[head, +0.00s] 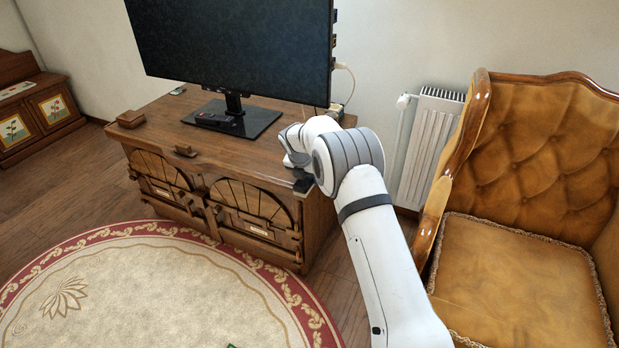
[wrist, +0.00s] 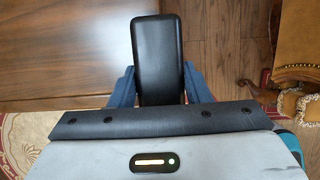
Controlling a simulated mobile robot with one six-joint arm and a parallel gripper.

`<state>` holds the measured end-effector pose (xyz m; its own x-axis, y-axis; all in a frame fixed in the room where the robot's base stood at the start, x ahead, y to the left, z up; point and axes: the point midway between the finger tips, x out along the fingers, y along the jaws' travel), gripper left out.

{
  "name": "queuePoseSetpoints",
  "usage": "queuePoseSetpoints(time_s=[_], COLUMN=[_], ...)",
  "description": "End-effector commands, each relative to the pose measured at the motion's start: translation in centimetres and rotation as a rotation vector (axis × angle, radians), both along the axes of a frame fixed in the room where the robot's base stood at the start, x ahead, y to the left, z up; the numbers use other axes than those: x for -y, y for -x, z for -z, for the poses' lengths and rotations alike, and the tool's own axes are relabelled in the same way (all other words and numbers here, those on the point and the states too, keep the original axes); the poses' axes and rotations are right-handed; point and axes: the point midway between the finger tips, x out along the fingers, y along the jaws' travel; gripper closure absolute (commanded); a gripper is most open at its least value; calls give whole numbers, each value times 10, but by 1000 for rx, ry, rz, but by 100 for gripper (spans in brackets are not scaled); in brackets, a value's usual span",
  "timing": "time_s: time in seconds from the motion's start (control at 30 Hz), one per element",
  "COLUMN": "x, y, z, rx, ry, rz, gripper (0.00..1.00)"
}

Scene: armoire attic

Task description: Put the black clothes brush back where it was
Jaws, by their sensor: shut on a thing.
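The black clothes brush (wrist: 158,52) is a dark rounded block in the wrist view, held between the two blue fingers of my gripper (wrist: 158,86). Its lower end is hidden behind the gripper body. In the head view a small dark piece of the brush (head: 303,185) shows below my gripper, at the right front corner of the wooden TV cabinet (head: 270,150). The wrist view shows the cabinet top (wrist: 60,50) on the left and floor on the right of the brush. I cannot tell whether the brush touches the cabinet.
A television (head: 235,45) stands on the cabinet, with a remote (head: 215,120) on its base. A small wooden box (head: 131,119) and a brown piece (head: 185,151) lie at the left and front. A leather armchair (head: 515,270) and a radiator (head: 428,145) are at the right. A round rug (head: 160,290) lies in front.

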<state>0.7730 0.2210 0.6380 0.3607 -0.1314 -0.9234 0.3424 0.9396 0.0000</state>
Motion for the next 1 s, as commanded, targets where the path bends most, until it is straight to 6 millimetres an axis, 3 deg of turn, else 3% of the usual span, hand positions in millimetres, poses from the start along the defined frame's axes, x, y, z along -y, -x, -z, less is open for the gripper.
queuePoseSetpoints(time_s=[0.27,0.3,0.53,0.83,1.0], x=[-1,-1,-1,-1,-5], y=[0,0,0,0,7], z=[2,2,2,-1,-23], rx=[1,1,1,1,4], ry=[0,0,0,0,-1], rz=[-1,-1,-1,-1,-3], gripper=[90,55,36,35,35])
